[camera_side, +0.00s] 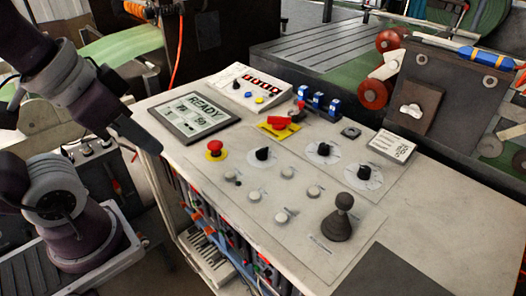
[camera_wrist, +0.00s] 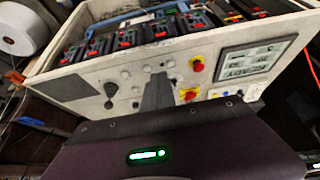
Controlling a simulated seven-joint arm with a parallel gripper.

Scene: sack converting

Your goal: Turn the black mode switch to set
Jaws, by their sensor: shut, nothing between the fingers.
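Three black rotary knobs with pale round dials sit on the control panel in the side view: a left one (camera_side: 262,154), a middle one (camera_side: 323,149) and a right one (camera_side: 364,172). Their labels are too small to read, so I cannot tell which is the mode switch or where it points. My gripper (camera_side: 150,142) is shut and empty, above the panel's left edge and apart from all knobs. In the wrist view my shut fingers (camera_wrist: 158,92) stick up in front of the panel and hide part of it.
A red emergency button (camera_side: 215,148), a red-and-yellow switch (camera_side: 279,124) and a tall dark joystick (camera_side: 340,218) stand up from the panel. A display reading READY (camera_side: 195,118) lies at the left. Several pale buttons sit between. A white switch box (camera_side: 249,88) stands behind.

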